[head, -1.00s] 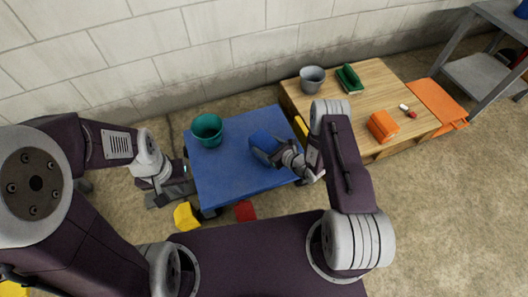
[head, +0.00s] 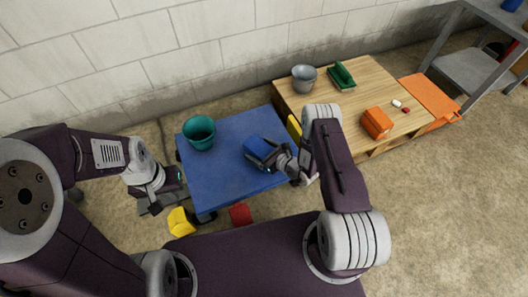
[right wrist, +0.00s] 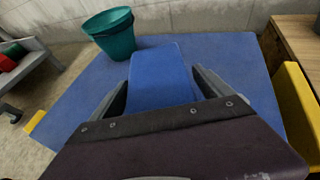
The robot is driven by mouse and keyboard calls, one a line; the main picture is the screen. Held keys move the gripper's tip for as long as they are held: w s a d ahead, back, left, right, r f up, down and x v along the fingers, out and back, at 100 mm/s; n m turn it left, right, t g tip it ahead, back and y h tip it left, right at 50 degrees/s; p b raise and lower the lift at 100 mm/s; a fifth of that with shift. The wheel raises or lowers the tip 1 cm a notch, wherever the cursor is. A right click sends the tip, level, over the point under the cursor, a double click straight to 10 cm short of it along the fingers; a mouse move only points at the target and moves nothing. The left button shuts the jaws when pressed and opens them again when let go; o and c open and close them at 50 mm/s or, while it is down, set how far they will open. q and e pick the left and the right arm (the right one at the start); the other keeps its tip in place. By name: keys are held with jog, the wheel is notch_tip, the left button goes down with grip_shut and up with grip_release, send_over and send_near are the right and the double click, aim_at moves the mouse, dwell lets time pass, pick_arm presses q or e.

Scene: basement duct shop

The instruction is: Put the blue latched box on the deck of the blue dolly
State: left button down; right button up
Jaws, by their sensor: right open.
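The blue latched box (head: 257,146) rests on the deck of the blue dolly (head: 215,175), right of the deck's middle. In the right wrist view the box (right wrist: 160,78) lies between the two fingers of my right gripper (right wrist: 160,92). In the head view my right gripper (head: 267,157) is at the box's near right end, its fingers apart. I cannot tell whether either finger touches the box. The box's near end is hidden by the gripper. My left gripper (head: 160,198) is left of the dolly, away from the box; its finger opening is unclear.
A teal bucket (head: 199,133) stands on the deck's far left. A yellow object (head: 294,128) is between the dolly and a wooden pallet-like platform (head: 350,112), which holds a grey bucket (head: 304,78), a green tray and an orange box (head: 376,123). Yellow and red objects (head: 240,214) lie near the dolly's front.

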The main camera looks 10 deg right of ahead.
jog(key=p+v, duration=0.6)
jog(key=v, duration=0.5)
jog(key=s+a+r+n+g+y, duration=0.2)
jog(key=s+a+r+n+g, duration=0.35)
jog(key=r+n, duration=0.2)
jog(key=s+a+r+n+g+y, duration=0.2)
jog(key=s+a+r+n+g, duration=0.2)
jog(key=s+r+n+g, duration=0.25)
jog(key=s+d+r+n+g+h, duration=0.2)
jog(key=s+d+r+n+h, duration=0.3)
jog(key=n, duration=0.3)
jog(key=w+d+r+n+t+h, duration=0.3)
jog(key=d+r+n+t+h, duration=0.1)
jog(key=d+r+n+h, duration=0.1)
jog(key=shift+d+n+h, duration=0.55)
jog(key=shift+n+h, duration=0.05)
jog(key=shift+n, duration=0.4)
notch_tip(320, 180, up, 38)
jog(key=p, duration=3.8)
